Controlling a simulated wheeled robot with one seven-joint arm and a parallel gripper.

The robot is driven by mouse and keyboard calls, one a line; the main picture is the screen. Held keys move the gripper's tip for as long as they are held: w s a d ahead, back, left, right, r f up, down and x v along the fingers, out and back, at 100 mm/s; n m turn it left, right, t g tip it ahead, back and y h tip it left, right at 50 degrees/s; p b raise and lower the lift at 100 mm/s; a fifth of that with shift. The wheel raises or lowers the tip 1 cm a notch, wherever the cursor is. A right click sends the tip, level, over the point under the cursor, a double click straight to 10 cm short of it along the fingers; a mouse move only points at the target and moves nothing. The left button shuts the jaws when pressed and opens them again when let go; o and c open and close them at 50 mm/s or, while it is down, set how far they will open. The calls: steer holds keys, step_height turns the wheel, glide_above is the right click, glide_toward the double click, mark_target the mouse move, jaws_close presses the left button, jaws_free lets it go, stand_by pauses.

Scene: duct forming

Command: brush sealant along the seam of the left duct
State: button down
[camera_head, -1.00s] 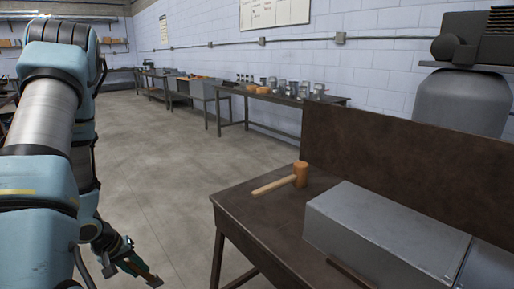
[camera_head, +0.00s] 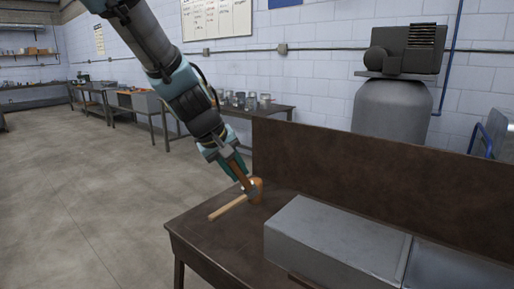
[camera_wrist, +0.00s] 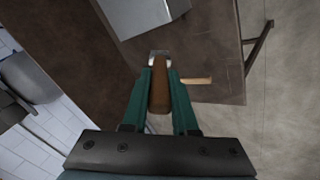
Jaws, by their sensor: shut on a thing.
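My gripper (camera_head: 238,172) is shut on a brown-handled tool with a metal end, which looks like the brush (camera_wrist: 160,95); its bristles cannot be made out. My gripper (camera_wrist: 160,75) points down above the bench's left end, and the tool hides part of a wooden mallet (camera_head: 229,207) there. Whether the tool touches the mallet, I cannot tell. The left grey duct (camera_head: 325,240) lies on the bench to the right of my gripper, and its seam (camera_head: 406,262) runs beside a second grey section (camera_head: 455,270). In the wrist view the duct (camera_wrist: 140,14) is at the top.
The dark bench (camera_head: 205,235) has a tall back panel (camera_head: 360,160) behind the duct. A grey tank with a motor (camera_head: 392,105) stands behind the panel. Side tables (camera_head: 155,105) line the wall. The floor (camera_head: 90,200) to the left is open.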

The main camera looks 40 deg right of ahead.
steer(key=s+d+r, duration=0.3)
steer(key=s+r, duration=0.1)
steer(key=r, duration=0.1)
step_height(320, 180, down, 5)
steer(key=b, duration=0.4)
steer(key=shift+s+d+r, duration=0.1)
steer(key=shift+r, duration=0.05)
